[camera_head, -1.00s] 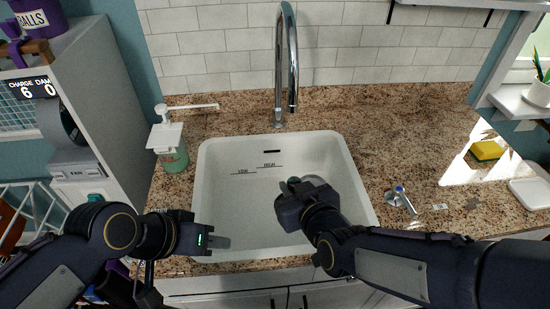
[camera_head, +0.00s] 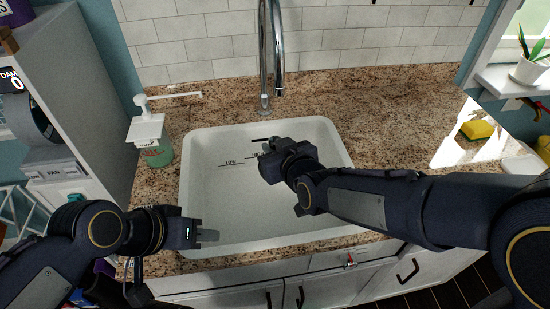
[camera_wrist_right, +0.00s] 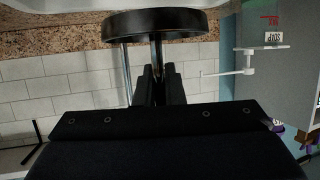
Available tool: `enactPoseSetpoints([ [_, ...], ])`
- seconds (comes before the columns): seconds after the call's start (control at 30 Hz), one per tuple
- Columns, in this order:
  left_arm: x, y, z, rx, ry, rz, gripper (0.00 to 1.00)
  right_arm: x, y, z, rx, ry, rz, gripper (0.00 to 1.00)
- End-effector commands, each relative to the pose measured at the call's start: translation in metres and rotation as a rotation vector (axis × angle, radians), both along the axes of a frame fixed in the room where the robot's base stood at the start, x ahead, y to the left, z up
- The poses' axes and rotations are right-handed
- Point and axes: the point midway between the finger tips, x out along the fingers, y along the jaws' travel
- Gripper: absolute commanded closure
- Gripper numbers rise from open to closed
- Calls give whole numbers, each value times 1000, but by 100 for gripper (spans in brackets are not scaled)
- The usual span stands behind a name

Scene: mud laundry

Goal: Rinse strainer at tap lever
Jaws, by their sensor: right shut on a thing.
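The strainer (camera_wrist_right: 158,25) shows in the right wrist view as a dark round disc seen nearly edge-on, with a short stem. My right gripper (camera_wrist_right: 158,88) is shut on that stem. In the head view my right gripper (camera_head: 269,148) is over the sink (camera_head: 225,195), below the tall chrome tap (camera_head: 264,60), and mostly hides the strainer. The blue-topped tap lever, right of the sink in the earlier frame, is now hidden behind my right arm. My left gripper (camera_head: 207,236) is at the sink's front left edge; its finger opening cannot be made out.
A soap dispenser (camera_head: 152,145) stands left of the sink, its long nozzle pointing right. A yellow sponge (camera_head: 478,130) lies on the counter at the right. The granite counter (camera_head: 370,115) behind and right of the sink is largely clear. A grey cabinet stands at the left.

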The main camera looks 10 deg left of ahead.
Motion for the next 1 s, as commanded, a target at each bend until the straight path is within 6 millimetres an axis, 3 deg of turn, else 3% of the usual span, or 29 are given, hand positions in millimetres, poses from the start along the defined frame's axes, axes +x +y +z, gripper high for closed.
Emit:
enactPoseSetpoints([
  [0.6, 0, 0, -21, 0, 0, 0, 64, 54, 21, -13, 0, -1, -1, 100],
  [1.0, 0, 0, -24, 0, 0, 0, 64, 65, 25, -14, 0, -1, -1, 100],
])
